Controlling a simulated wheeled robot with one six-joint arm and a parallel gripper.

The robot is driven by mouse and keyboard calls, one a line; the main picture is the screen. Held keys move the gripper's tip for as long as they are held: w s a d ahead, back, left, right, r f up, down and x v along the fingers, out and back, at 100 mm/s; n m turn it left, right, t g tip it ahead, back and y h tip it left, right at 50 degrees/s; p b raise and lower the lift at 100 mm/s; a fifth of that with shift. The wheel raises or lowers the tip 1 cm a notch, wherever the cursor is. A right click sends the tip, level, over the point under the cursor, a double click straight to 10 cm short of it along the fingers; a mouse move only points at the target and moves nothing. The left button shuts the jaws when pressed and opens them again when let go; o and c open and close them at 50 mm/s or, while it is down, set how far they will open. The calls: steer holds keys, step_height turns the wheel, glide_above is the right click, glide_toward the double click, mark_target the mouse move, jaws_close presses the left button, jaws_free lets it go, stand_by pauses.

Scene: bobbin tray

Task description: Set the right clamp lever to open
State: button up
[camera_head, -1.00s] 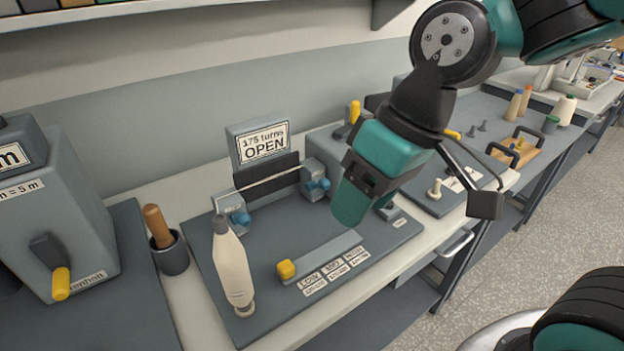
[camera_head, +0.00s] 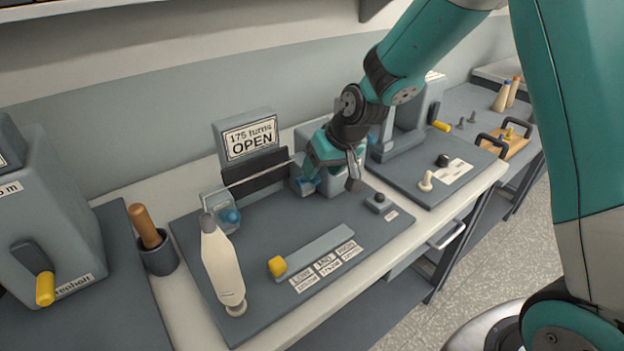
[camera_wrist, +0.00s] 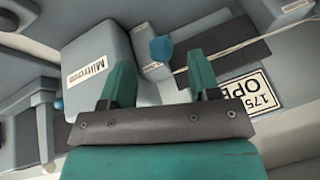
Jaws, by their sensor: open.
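The right clamp (camera_head: 298,183) is a small grey block at the right end of the pale cord. Its lever has a blue knob (camera_head: 308,186), partly hidden by my gripper (camera_head: 320,184) in the head view. In the wrist view the blue knob (camera_wrist: 161,49) lies between the lines of my two teal fingertips (camera_wrist: 160,62), around their tips. The fingers are spread apart with nothing clasped; whether they touch the knob I cannot tell. The left clamp (camera_head: 214,205) has a similar blue knob (camera_head: 230,216). The sign (camera_head: 250,138) reads "175 turns OPEN".
A white bottle-like cone (camera_head: 223,265) stands at the board's front left. A yellow-knobbed slider (camera_head: 278,266) lies in front of the clamps. A grey machine block (camera_wrist: 98,65) stands beside the right clamp. A cup with a wooden-handled tool (camera_head: 157,255) is at left.

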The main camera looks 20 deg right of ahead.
mark_target(312, 183)
steer(key=p+x, duration=0.1)
steer(key=x, duration=0.5)
jaws_close()
steer(key=shift+a+f, duration=0.1)
steer(key=shift+f, duration=0.05)
